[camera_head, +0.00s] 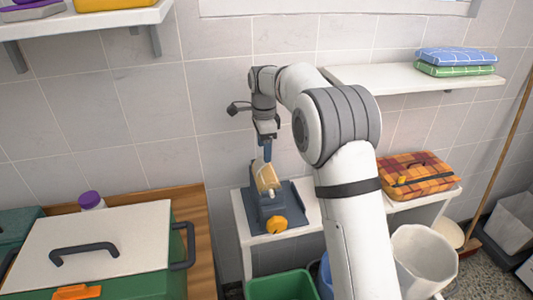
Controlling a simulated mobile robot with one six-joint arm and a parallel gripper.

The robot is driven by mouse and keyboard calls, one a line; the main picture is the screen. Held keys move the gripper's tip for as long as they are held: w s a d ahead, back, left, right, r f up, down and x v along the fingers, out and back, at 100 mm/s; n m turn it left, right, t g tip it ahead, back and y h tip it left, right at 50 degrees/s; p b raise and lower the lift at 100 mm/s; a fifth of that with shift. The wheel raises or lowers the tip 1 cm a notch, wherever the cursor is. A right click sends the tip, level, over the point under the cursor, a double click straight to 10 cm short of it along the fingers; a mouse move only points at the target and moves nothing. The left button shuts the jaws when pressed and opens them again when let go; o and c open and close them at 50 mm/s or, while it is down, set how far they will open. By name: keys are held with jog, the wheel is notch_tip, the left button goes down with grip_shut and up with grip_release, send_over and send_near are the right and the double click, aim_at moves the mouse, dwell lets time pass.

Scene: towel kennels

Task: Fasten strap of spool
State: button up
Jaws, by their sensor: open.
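The spool (266,178) is a pale tan roll sitting in a dark blue-grey holder (292,212) with an orange knob at its front. A thin pale band, perhaps the strap, shows at the spool's upper left; its ends are too small to make out. The holder stands on a white stand. My gripper (267,156) points down just above the spool. It is open, and its fingers are seen nearly edge-on. I cannot tell whether a fingertip touches the spool or the band.
A green box with a white lid (100,240) stands on a wooden top at left. A plaid bag (418,176) lies on a white shelf at right. A green bin (284,287) and white bucket (424,258) stand below. A wall shelf (410,79) holds folded towels.

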aim_at(267, 168)
jog(key=shift+f, duration=1.85)
jog(key=c, duration=1)
jog(key=shift+w+d+f+g+y+p, duration=0.1)
jog(key=shift+d+f+g+y+p, duration=0.1)
jog(key=shift+d+y, duration=0.3)
jog(key=shift+w+d+f+g+y+p, duration=0.15)
jog(key=shift+d+y, duration=0.1)
jog(key=shift+y, duration=0.35)
jog(key=shift+d+f+g+y, duration=0.25)
jog(key=shift+d+f+y, duration=0.2)
jog(key=shift+y, duration=0.55)
jog(key=shift+a, duration=0.1)
jog(key=o, duration=1)
jog(key=b+v, duration=0.1)
jog(key=v, duration=0.7)
